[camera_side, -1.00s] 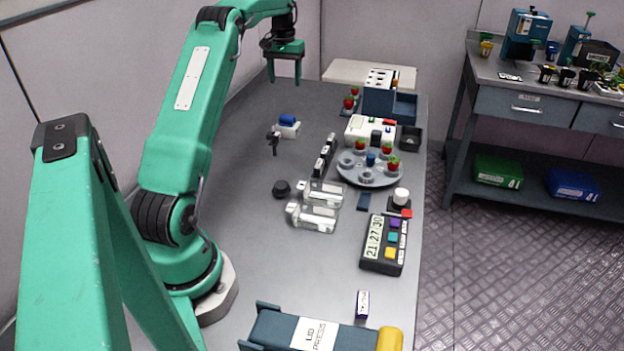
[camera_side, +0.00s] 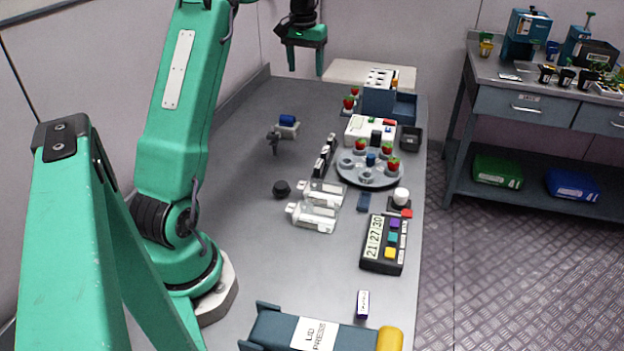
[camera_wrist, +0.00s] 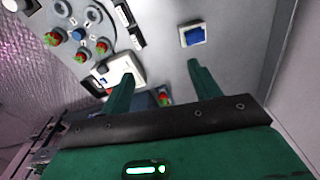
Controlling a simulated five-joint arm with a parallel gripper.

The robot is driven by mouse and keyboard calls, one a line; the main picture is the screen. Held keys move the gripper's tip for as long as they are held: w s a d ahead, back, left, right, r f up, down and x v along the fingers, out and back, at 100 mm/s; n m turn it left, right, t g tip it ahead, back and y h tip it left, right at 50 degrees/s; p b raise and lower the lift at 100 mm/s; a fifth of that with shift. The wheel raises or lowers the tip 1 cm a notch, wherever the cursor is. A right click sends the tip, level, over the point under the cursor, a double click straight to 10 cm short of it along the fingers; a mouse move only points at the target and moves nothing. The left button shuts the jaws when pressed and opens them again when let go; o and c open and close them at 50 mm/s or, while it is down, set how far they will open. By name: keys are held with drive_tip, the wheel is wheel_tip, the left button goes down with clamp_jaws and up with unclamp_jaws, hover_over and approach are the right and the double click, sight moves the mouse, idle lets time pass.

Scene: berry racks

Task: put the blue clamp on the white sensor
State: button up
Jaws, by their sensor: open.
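A small blue piece (camera_side: 288,119), which looks like the blue clamp, sits on a white block (camera_side: 287,131) at the table's far left. In the wrist view the blue piece (camera_wrist: 196,36) rests on its white block beyond my right finger. Two white handheld devices (camera_side: 312,217) lie in clear trays mid-table; I cannot tell whether one is the white sensor. My gripper (camera_side: 306,70) is open and empty, high above the table's far end. In the wrist view its fingers (camera_wrist: 160,70) stand apart with nothing between them.
A round grey turntable (camera_side: 346,176) holds strawberries and a blue piece. Behind it stand a white box (camera_side: 357,130) and a blue rack (camera_side: 377,103). A dark keypad (camera_side: 381,263) and a lid press (camera_side: 275,330) are nearer. The table's left side is mostly clear.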

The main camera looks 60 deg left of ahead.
drive_tip(key=s+d+r+m+t, duration=0.1)
drive_tip(key=s+d+r+m, duration=0.15)
drive_tip(key=d, duration=0.85)
drive_tip(key=s+d+r+m+t, duration=0.1)
drive_tip(key=s+d+r, duration=0.3)
drive_tip(key=d, duration=0.7)
drive_tip(key=s+d+f+m+t, duration=0.1)
drive_tip(key=s+d+f+m, duration=0.1)
drive_tip(key=s+d, duration=0.4)
drive_tip(key=s+d+f+m+t, duration=0.1)
drive_tip(key=s+d+f+m, duration=0.1)
drive_tip(key=s+d, duration=0.4)
drive_tip(key=s+f, duration=0.1)
drive_tip(key=s, duration=0.1)
drive_tip(key=shift+s+d+f+t+h, duration=0.2)
drive_tip(key=shift+s+f+t+h, duration=0.1)
drive_tip(key=shift+f+t, duration=0.1)
